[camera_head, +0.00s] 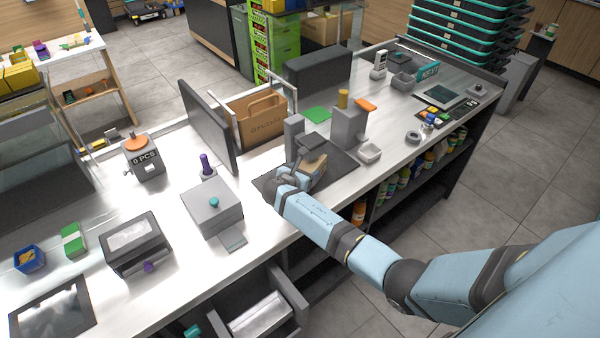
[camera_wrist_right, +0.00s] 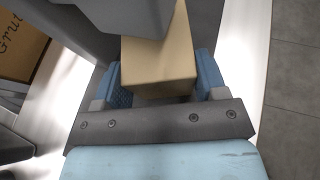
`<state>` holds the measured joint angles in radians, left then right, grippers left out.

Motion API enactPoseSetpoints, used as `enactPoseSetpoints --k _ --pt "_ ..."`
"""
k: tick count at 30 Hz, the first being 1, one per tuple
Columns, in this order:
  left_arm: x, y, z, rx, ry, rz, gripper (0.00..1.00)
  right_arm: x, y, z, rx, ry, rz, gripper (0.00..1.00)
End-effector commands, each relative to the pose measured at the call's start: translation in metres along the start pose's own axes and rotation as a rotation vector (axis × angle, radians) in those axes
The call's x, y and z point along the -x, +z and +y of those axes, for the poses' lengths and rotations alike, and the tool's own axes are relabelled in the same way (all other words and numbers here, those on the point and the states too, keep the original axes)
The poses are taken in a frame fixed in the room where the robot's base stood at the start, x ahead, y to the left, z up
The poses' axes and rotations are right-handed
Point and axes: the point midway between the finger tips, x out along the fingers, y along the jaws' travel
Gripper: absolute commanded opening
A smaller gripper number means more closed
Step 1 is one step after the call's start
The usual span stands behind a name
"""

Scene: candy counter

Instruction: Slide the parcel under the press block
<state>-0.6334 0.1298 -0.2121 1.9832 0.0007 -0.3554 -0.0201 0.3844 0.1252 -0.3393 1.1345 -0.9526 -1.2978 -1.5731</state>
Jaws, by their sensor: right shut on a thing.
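The parcel is a tan box (camera_wrist_right: 158,68) between the two blue fingers of my right gripper (camera_wrist_right: 160,88) in the right wrist view. The gripper is shut on its sides. In the head view the parcel (camera_head: 315,164) shows small on the dark mat, and my right gripper (camera_head: 303,178) is at its near side. The grey press block (camera_wrist_right: 125,14) is at the top of the wrist view and hides the parcel's far end. In the head view the grey press block (camera_head: 311,142) is just behind and above the parcel. I cannot tell how far under it the parcel reaches. My left gripper is not in view.
A grey post (camera_head: 293,132) stands left of the press block and a grey stand (camera_head: 348,127) stands right of it. A brown paper bag (camera_head: 262,119) is behind. A white dish (camera_head: 369,153) is to the right.

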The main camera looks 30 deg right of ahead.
Motion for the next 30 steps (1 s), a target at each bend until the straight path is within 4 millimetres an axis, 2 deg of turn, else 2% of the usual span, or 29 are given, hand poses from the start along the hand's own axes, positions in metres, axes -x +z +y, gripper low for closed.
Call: enactPoseSetpoints --k 4,5,8,16,20,23,30 --pt "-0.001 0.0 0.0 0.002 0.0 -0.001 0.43 0.0 0.001 0.001 -0.001 0.001 -0.001 0.33" --pt "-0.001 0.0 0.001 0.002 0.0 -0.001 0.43 0.0 0.001 0.001 -0.001 0.001 -0.001 0.73" --pt "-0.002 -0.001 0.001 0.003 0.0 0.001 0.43 0.0 0.001 0.001 -0.001 0.001 -0.001 0.95" --pt "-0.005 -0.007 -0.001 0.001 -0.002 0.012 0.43 0.001 0.0 0.001 -0.001 0.001 -0.001 0.95" --pt "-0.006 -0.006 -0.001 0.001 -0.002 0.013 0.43 0.009 0.0 0.001 -0.002 0.003 0.0 0.95" --pt "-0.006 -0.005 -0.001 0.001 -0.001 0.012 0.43 0.025 -0.001 0.001 -0.003 0.004 0.001 0.95" --pt "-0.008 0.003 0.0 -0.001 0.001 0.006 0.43 0.08 -0.001 0.001 -0.003 0.004 0.001 0.95"
